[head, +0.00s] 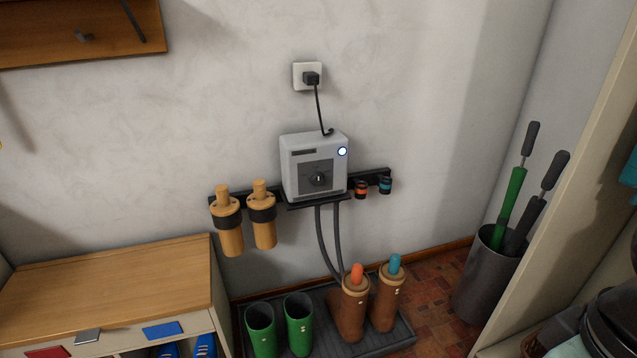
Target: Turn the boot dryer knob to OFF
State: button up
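The boot dryer (301,154) is a light grey box on a black wall rail, with a darker grey front panel. Its round black knob (319,179) sits in the middle of that panel. The knob's markings are too small to read, so I cannot tell its setting. A round light (342,151) at the upper right of the dryer glows white-blue. Two grey hoses (325,238) run down from the dryer to brown boots (352,307) on a dark tray. My gripper is not in view.
A wooden-topped cabinet (110,278) stands at the left. Wooden-handled pieces (231,237) hang left of the dryer. Green boots (261,330) share the tray (402,330). An umbrella bin (484,285) and shelving stand at the right. The dryer's front is unobstructed.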

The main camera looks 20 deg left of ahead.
aim_at(316, 178)
jog(key=i+j+z, duration=0.25)
jog(key=i+j, duration=0.2)
jog(key=i+j+z, duration=0.2)
jog(key=i+j, duration=0.25)
jog(key=j, duration=0.2)
